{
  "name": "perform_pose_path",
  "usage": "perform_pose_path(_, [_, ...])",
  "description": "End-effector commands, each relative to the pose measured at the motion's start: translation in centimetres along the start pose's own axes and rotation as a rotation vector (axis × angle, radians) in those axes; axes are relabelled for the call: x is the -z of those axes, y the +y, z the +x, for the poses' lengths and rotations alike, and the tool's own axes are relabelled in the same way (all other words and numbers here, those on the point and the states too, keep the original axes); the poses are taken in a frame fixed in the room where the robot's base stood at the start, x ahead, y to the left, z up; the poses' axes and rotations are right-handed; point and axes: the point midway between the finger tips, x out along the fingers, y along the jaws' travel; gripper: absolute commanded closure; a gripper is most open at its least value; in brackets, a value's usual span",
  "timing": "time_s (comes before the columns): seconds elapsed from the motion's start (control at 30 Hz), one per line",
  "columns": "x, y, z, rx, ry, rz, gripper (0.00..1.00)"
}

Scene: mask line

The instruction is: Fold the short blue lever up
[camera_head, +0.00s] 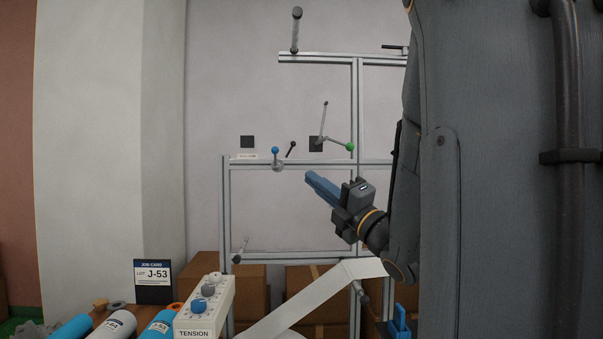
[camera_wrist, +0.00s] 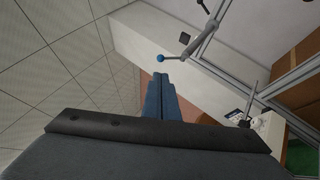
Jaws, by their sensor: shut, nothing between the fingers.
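The short blue lever (camera_head: 275,157) is a small arm with a blue ball knob, mounted on the upper rail of the metal frame. In the head view its knob stands above its grey hub. It also shows in the wrist view (camera_wrist: 174,57), with the blue knob at the left end of a grey arm. My gripper (camera_head: 310,178) has blue fingers and is shut and empty. It is to the right of the lever and a little lower in the head view, apart from it. In the wrist view my fingertips (camera_wrist: 160,77) are below the knob, with a gap between.
A green-knobbed lever (camera_head: 349,147) and a black-tipped rod (camera_head: 291,149) are close by on the frame (camera_head: 226,205). A white web (camera_head: 310,298) runs below. A TENSION box (camera_head: 205,306), rolls (camera_head: 118,322) and a job card (camera_head: 153,281) are at lower left. Cardboard boxes (camera_head: 255,290) stand behind.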

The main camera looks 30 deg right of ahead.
Motion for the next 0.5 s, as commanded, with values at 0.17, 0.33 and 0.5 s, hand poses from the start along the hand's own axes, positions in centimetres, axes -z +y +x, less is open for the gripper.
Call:
perform_pose_path(0.17, [0.1, 0.2, 3.2, 0.000, 0.003, 0.004, 1.00])
perform_pose_path(0.33, [0.1, 0.2, 6.6, 0.001, 0.003, 0.006, 1.00])
perform_pose_path(0.5, [0.1, 0.2, 9.8, 0.002, 0.002, 0.007, 1.00])
